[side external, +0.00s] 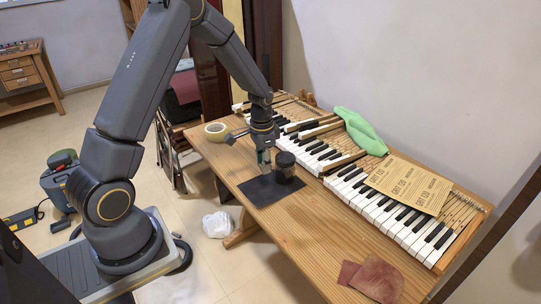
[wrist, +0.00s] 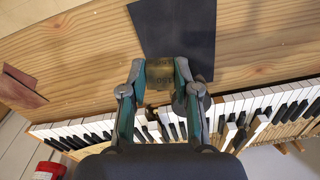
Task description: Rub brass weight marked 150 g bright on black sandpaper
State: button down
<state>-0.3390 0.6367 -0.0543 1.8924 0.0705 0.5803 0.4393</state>
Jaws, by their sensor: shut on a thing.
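The black sandpaper (side external: 262,190) lies flat on the wooden table in front of the piano keys; it also shows in the wrist view (wrist: 178,28). My gripper (wrist: 160,70) is shut on a brass weight (wrist: 160,76), a brass-coloured block between the two fingertips at the sandpaper's edge. Marks show on its face, but I cannot read them surely. In the side view my gripper (side external: 264,160) points down over the sandpaper, and the weight is too small to make out. I cannot tell whether it touches the sheet.
Tape (side external: 216,130) lies left; brown scraps (side external: 374,278) lie front right.

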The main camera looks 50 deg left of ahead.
jog(key=n, duration=0.1)
send_over(252, 194)
jog(key=w+a, duration=0.2)
jog(key=w, duration=0.1)
notch_tip(252, 194, down, 2)
notch_tip(252, 194, down, 2)
jog(key=s+a+n, duration=0.1)
jog(key=s+a, duration=0.1)
jog(key=a, duration=0.1)
jog(key=shift+w+d+f, duration=0.1)
jog(key=shift+d+f, duration=0.05)
jog(key=shift+f, duration=1.65)
jog(key=shift+w+d+f, duration=0.1)
jog(key=shift+f, duration=1.65)
jog(key=shift+d+f, duration=0.3)
jog(key=shift+d, duration=1.75)
jog(key=shift+a, duration=2.15)
jog(key=shift+d, duration=2.25)
jog(key=shift+a, duration=2.15)
jog(key=shift+d, duration=2)
jog(key=shift+s+a, duration=0.2)
jog(key=shift+a, duration=0.5)
jog(key=shift+s+a, duration=0.2)
jog(key=shift+a, duration=0.5)
jog(key=shift+s+a, duration=0.2)
jog(key=shift+a, duration=0.5)
jog(key=shift+d, duration=2.3)
notch_tip(252, 194, up, 8)
